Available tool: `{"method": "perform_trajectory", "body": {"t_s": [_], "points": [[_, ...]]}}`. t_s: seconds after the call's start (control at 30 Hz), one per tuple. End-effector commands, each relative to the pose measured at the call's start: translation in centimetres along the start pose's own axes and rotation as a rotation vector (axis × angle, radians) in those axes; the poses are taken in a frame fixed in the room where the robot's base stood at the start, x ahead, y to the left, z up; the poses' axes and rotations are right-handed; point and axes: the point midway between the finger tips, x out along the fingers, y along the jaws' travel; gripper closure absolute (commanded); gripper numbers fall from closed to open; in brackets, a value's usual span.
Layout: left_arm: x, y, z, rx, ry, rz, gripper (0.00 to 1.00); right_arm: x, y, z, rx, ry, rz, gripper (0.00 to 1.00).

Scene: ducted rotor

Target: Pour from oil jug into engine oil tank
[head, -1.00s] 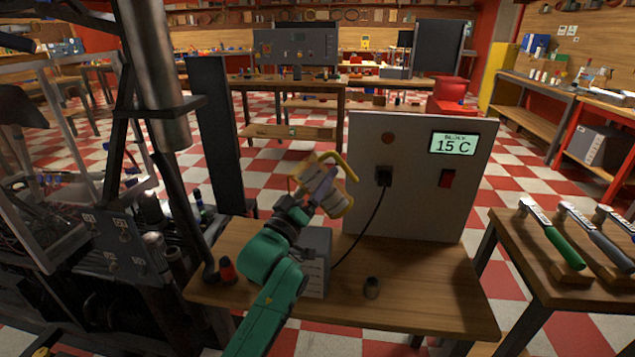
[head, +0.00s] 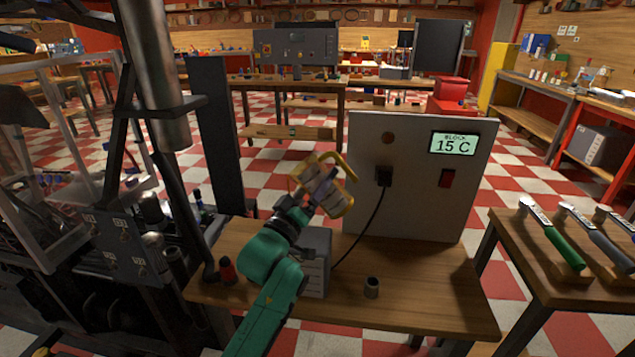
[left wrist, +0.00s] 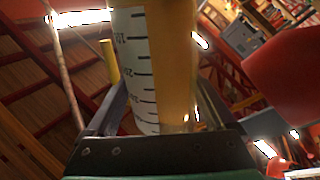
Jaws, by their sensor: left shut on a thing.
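The oil jug (head: 338,203) is a yellowish, part-clear vessel with a yellow rim and a bent yellow bar at its top right. It is held tilted above the wooden bench, in front of the grey panel. My left gripper (head: 318,190) is shut on it, at the end of my green arm. In the left wrist view the jug (left wrist: 172,70) stands between the two fingers, and a white scale with black marks shows on its side. I cannot tell which thing is the engine oil tank. No pouring stream shows. My right gripper is out of view.
A grey panel (head: 415,205) with a "BLOCK 15 C" display stands on the bench (head: 420,305).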

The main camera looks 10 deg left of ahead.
Motion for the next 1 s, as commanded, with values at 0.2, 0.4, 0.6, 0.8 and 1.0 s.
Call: {"method": "perform_trajectory", "body": {"t_s": [0.2,0.4,0.6,0.8,1.0], "points": [[0.03,0.12,-0.14,0.000,0.003,0.003,1.00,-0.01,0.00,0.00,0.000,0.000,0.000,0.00],[-0.02,0.05,0.06,-0.021,0.013,0.003,1.00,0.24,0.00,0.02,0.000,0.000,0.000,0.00],[-0.05,-0.05,0.19,-0.083,0.045,0.003,1.00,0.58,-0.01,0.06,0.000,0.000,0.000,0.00],[-0.04,-0.03,0.15,-0.080,0.044,0.003,1.00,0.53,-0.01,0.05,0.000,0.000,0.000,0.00],[-0.04,-0.03,0.15,-0.080,0.044,0.003,1.00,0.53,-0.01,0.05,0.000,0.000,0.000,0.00]]}}
